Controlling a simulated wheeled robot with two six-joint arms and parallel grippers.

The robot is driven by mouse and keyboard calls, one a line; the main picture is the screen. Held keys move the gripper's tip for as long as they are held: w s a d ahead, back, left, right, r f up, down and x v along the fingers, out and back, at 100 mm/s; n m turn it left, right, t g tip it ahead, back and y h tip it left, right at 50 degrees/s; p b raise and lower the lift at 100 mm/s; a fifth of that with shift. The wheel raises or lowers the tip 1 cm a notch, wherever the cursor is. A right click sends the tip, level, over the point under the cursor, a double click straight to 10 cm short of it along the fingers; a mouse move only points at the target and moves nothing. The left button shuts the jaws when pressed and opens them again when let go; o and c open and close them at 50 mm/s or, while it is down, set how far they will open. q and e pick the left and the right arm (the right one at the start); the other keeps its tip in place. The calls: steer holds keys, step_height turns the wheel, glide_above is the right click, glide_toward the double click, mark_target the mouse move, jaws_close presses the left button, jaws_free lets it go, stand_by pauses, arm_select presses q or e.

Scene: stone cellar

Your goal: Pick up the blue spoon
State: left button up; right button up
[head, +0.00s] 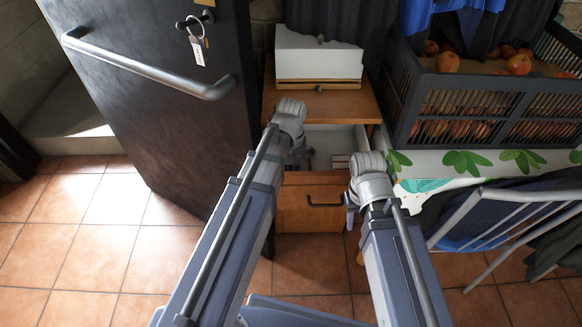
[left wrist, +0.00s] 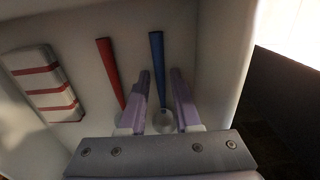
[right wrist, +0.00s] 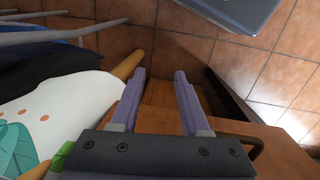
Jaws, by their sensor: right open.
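The blue spoon (left wrist: 157,68) lies in the open drawer, with a blue handle and a pale round bowl. In the left wrist view its handle passes between the fingers of my left gripper (left wrist: 161,73), which is open; the bowl shows nearer the gripper's base. I cannot tell whether the fingers touch it. In the head view my left arm reaches over the drawer (head: 334,138) and the spoon cannot be made out. My right gripper (right wrist: 160,72) is open and empty, in front of the wooden drawer unit.
A red utensil (left wrist: 110,70) lies left of the spoon, and a white box with red stripes (left wrist: 45,82) lies further left. The drawer walls are close. A dark door (head: 150,100) stands at left; a crate of fruit (head: 490,105) and a chair (head: 510,220) are at right.

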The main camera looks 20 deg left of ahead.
arm_select(q)
jaws_close()
stand_by(0.4)
step_height(320, 180, up, 8)
steer(key=p, duration=0.7)
steer(key=shift+f, duration=0.25)
steer(key=w+d, duration=0.1)
steer(key=d, duration=0.4)
steer(key=w+d, duration=0.2)
steer(key=d, duration=0.4)
steer(key=w+d, duration=0.2)
steer(key=d, duration=0.4)
steer(key=shift+d+f, duration=0.2)
steer(key=shift+f, duration=0.05)
